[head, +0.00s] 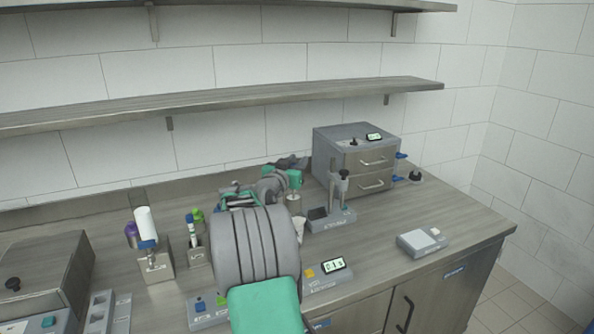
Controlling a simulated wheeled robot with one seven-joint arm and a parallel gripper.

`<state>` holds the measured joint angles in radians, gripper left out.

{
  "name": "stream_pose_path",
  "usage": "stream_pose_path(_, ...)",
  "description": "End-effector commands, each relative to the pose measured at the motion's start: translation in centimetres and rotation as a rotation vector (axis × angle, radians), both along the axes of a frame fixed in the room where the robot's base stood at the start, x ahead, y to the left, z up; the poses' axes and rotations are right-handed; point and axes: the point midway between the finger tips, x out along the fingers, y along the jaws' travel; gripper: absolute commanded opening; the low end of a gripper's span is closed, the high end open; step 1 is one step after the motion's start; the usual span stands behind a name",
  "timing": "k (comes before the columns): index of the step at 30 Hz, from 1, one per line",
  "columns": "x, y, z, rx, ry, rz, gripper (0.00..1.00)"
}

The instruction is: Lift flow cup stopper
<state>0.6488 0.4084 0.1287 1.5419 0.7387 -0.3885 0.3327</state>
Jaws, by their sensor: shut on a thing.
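My arm reaches forward over the bench from the bottom of the head view, its large grey link filling the middle. My gripper (294,203) is at the far end, below the green wrist part, pointing down. It is small here and partly behind my arm. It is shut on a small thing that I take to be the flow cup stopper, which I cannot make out. A small pale cup (299,227) shows just below it. The flow cup itself is mostly hidden by my arm, so I cannot tell whether the stopper is seated or raised.
A grey base with a lit display (333,265) is partly behind my arm. To the right are a stand with a black-topped post (343,190), a drawer cabinet (358,155) and a flat device (421,242). Bottles (146,224) stand left. Right bench is largely clear; shelves (250,97) hang above.

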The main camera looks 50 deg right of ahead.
Motion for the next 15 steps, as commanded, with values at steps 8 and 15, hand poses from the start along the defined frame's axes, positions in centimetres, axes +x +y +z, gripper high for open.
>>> stream_pose_path(8, -0.03, -0.02, 0.57, -0.002, -0.003, 0.000, 0.00)
stream_pose_path(15, -0.02, -0.02, 0.53, -0.003, -0.002, 0.000, 0.47)
